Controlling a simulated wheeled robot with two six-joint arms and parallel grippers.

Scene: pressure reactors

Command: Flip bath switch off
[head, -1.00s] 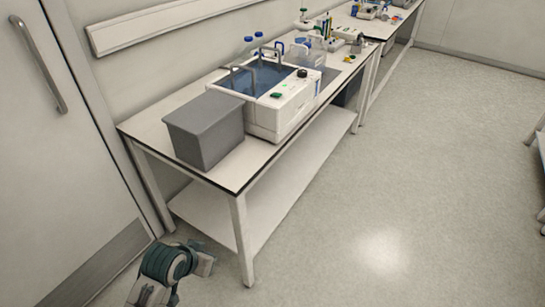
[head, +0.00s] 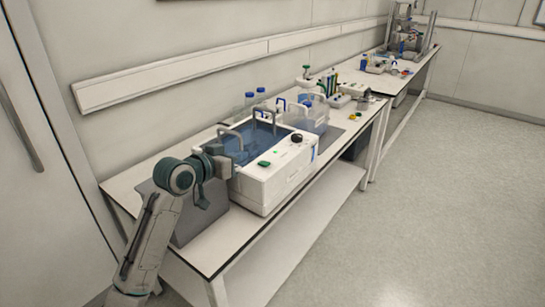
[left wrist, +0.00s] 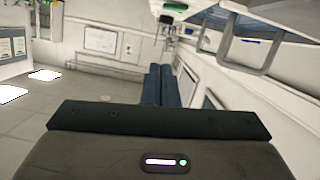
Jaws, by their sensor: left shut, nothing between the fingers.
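The bath (head: 270,180) is a white box with blue liquid and grey handles, standing on the bench. A green switch (head: 264,163) sits on its top near the front edge, and a black knob (head: 297,138) is farther along. My left gripper (head: 226,162) is at the bath's near left end, short of the green switch. In the left wrist view its two dark blue fingers (left wrist: 160,84) are together and empty. A green part (left wrist: 175,6), likely the switch, shows at that view's top edge, ahead of the fingers. The switch's position cannot be read. My right gripper is out of view.
Bottles (head: 260,94) and a clear container (head: 312,115) are beyond the bath. The floor at right is clear.

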